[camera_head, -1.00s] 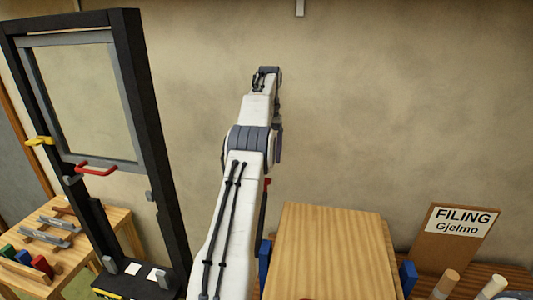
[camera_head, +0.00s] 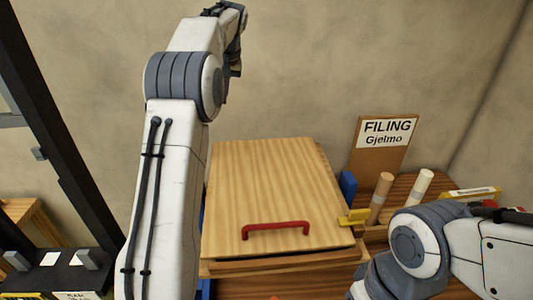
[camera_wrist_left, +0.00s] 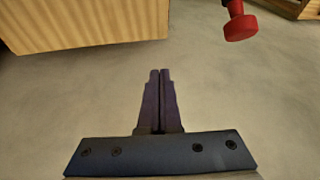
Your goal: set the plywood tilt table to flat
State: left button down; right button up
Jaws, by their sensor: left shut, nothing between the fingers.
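The plywood tilt table (camera_head: 275,185) stands in the middle of the head view. Its top board has a red handle (camera_head: 277,228) near the front edge and sits over a lower wooden base (camera_head: 285,264). I cannot tell its exact tilt. A yellow piece (camera_head: 354,217) is at its right front corner. My left arm reaches up past the board's left side, and its fingers are not clear in the head view. In the left wrist view my left gripper (camera_wrist_left: 160,72) is shut and empty, apart from a wooden panel (camera_wrist_left: 85,22) at upper left. My right gripper is out of view.
A black frame (camera_head: 45,130) is at left. The left wrist view shows a red knob (camera_wrist_left: 240,25) at upper right.

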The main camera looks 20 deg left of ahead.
pick_arm(q)
jog(key=w+d+f+t+y+b, duration=0.15)
jog(key=d+f+t+b, duration=0.25)
jog(key=d+b, duration=0.45)
jog(key=t+b, duration=0.2)
send_over(267, 143)
jog(key=shift+m+h, duration=0.35)
jog(key=shift+m, duration=0.05)
notch_tip(267, 143, down, 8)
jog(key=shift+r, duration=0.2)
notch_tip(267, 143, down, 4)
jog(key=shift+r, duration=0.25)
jog(key=shift+w+f, duration=0.1)
jog(key=shift+f, duration=0.3)
jog(key=shift+b, duration=0.3)
